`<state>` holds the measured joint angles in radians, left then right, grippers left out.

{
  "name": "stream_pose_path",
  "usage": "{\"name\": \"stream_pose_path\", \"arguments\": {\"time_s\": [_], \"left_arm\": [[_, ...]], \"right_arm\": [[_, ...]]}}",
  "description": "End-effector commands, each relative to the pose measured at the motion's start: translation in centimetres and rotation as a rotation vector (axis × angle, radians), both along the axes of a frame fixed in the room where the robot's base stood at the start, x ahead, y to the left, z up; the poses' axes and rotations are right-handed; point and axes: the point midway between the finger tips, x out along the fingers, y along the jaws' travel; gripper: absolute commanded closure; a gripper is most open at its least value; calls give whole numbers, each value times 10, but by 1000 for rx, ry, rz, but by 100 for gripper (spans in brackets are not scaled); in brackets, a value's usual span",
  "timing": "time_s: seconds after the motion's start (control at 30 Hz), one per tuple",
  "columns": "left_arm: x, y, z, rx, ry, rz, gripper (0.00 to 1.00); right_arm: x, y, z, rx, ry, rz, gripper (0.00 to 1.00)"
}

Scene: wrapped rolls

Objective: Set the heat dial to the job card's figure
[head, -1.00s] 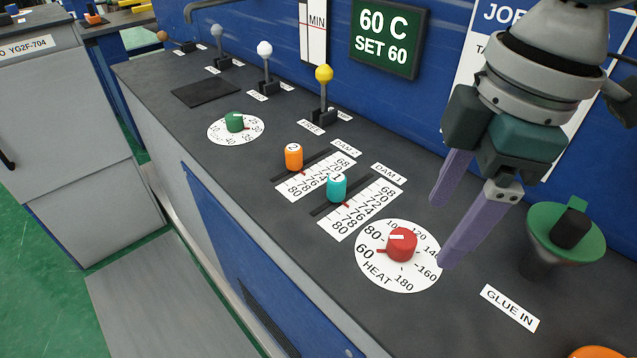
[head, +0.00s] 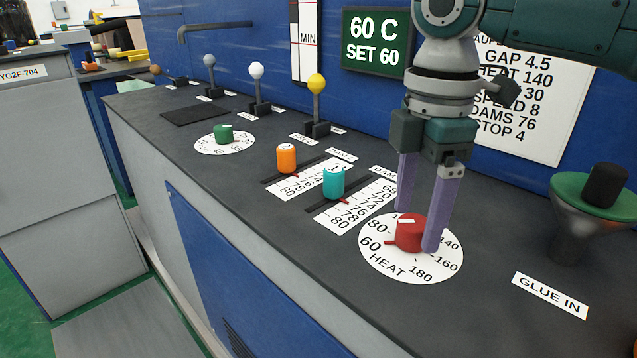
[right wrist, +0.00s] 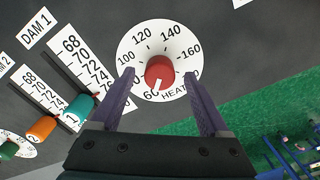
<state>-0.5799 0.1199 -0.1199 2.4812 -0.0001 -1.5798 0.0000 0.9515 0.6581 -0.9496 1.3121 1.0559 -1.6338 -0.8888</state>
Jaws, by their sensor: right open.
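The red heat dial knob (head: 410,232) sits on a round white scale (head: 385,262) marked from 60 to 180. Its red pointer is at 60. My right gripper (head: 419,231) is open, its two purple fingers on either side of the knob. In the right wrist view the knob (right wrist: 159,70) lies between the open fingertips (right wrist: 159,74), with visible gaps to each. The job card (head: 535,100) on the blue wall reads HEAT 140; my arm partly covers it. The green display (head: 377,40) reads 60 C, SET 60. My left gripper is out of view.
The teal DAM 1 slider (head: 334,181) and orange DAM 2 slider (head: 286,158) stand left of the dial. A green dial (head: 223,134) and several ball-topped levers are farther left. A green-rimmed funnel (head: 590,205) stands at right, behind the GLUE IN label (head: 550,295).

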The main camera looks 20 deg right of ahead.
Motion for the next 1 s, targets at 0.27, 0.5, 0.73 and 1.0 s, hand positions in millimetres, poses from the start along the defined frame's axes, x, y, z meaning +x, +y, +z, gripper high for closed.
{"name": "stream_pose_path", "arguments": {"time_s": [0.27, 0.5, 0.73, 1.0], "left_arm": [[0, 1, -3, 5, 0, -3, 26], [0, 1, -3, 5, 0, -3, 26], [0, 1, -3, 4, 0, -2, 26], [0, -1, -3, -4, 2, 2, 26]], "right_arm": [[0, 0, -15, 0, -1, 1, 21], [0, 0, -15, 0, -1, 1, 30], [0, 0, -14, 0, -2, 0, 56], [0, 0, -14, 0, -1, 0, 86]]}}
